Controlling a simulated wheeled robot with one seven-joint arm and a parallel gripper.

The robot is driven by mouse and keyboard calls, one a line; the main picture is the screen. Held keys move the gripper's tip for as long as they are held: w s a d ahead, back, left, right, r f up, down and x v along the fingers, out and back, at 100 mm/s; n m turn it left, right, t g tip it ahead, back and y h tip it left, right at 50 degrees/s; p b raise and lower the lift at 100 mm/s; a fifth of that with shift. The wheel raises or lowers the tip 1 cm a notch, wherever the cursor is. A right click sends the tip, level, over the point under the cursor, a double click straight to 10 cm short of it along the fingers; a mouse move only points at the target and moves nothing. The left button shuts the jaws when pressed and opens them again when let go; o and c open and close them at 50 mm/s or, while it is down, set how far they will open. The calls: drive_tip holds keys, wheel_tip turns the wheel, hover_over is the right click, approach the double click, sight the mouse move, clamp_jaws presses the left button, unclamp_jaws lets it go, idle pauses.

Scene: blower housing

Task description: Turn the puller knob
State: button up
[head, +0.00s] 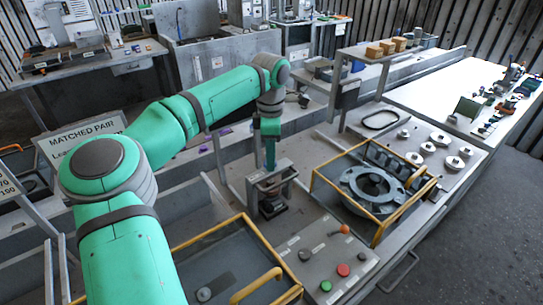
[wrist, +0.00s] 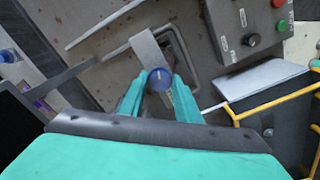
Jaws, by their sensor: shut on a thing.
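The puller knob (wrist: 159,78) is a round, dark blue-grey cap in the wrist view. It sits between the two teal fingers of my gripper (wrist: 158,86), which is shut on it. In the head view my gripper (head: 270,162) points down at the grey puller frame (head: 273,184) from above. The knob is hidden there behind the fingers and the frame. A dark block (head: 272,206) sits low inside the frame. In the wrist view the frame's pale bar (wrist: 147,48) runs just beyond the knob.
A control panel (head: 318,262) with green and red buttons and an orange-topped lever lies to the front right. A yellow-railed bay (head: 398,217) holds a grey round housing (head: 371,185). A yellow-railed tray (head: 222,262) lies at the front. Several pale discs lie on the right bench.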

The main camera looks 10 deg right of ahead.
drive_tip(key=shift+a, duration=0.15)
drive_tip(key=o, duration=1.1)
drive_tip(key=shift+c, duration=0.2)
drive_tip(key=shift+r, duration=0.1)
wheel_tip(320, 180, up, 11)
drive_tip(key=shift+f, duration=0.2)
